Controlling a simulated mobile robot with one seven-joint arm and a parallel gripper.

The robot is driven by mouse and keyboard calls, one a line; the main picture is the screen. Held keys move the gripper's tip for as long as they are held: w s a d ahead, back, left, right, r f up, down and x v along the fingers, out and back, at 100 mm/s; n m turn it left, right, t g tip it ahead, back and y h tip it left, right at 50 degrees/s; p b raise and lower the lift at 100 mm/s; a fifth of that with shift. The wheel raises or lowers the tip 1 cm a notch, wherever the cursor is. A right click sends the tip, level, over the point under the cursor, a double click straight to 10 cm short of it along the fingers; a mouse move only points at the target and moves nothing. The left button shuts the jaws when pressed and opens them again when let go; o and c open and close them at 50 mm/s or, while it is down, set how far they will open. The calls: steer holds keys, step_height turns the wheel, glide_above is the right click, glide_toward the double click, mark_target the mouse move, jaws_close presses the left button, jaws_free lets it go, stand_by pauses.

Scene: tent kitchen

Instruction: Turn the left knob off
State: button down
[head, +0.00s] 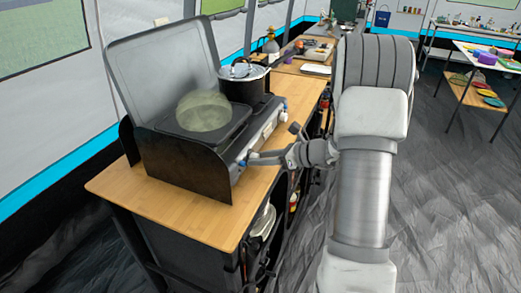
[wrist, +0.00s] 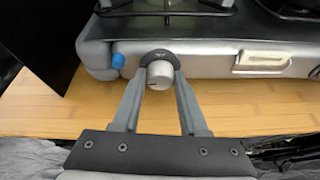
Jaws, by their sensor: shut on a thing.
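The camp stove (head: 175,160) stands on the wooden counter with its grey lid raised. In the wrist view, a round grey knob (wrist: 160,74) sits on the stove's front panel, between the two fingers of my gripper (wrist: 161,76). My gripper is shut on this knob, with a finger at each side. In the head view, my gripper (head: 249,160) reaches the front panel from the right, at the stove's nearer end. The knob is hard to make out there. A translucent yellow-green dome (head: 204,110) shows over the nearer burner.
A dark pot with a lid (head: 247,86) stands on the far burner. A blue cap (wrist: 118,60) is left of the knob, and a light latch (wrist: 262,62) is to its right. Bare wooden counter (head: 190,207) lies in front of the stove.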

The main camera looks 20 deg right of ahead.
steer(key=m+p, duration=0.1)
steer(key=p, duration=0.2)
steer(key=m+g+y+p, duration=0.1)
steer(key=m+p, duration=0.1)
steer(key=p, duration=0.1)
steer(key=shift+w+d+r+g+y, duration=0.1)
steer(key=shift+d+r+g+y, duration=0.05)
steer(key=shift+r+g+y, duration=0.15)
steer(key=m+y+p, duration=0.1)
steer(key=p, duration=0.1)
steer(key=m+y+p, duration=0.1)
steer(key=m, duration=0.1)
steer(key=shift+w+d+f+g+p, duration=0.15)
steer(key=shift+f+g+p, duration=0.15)
steer(key=shift+g+p, duration=0.1)
steer(key=m+y, duration=0.1)
steer(key=m, duration=0.1)
steer(key=m+y, duration=0.1)
steer(key=m, duration=0.1)
steer(key=shift+f+g, duration=0.35)
steer(key=shift+g, duration=0.05)
steer(key=shift+w+f+m+y+b, duration=0.15)
steer(key=shift+m+y, duration=0.3)
steer(key=shift+m, duration=0.65)
steer(key=shift+s+m+y+b, duration=0.15)
steer(key=shift+m+y, duration=0.3)
steer(key=shift+m, duration=0.65)
steer(key=shift+w, duration=0.1)
steer(key=shift+c, duration=2.2)
jaws_free()
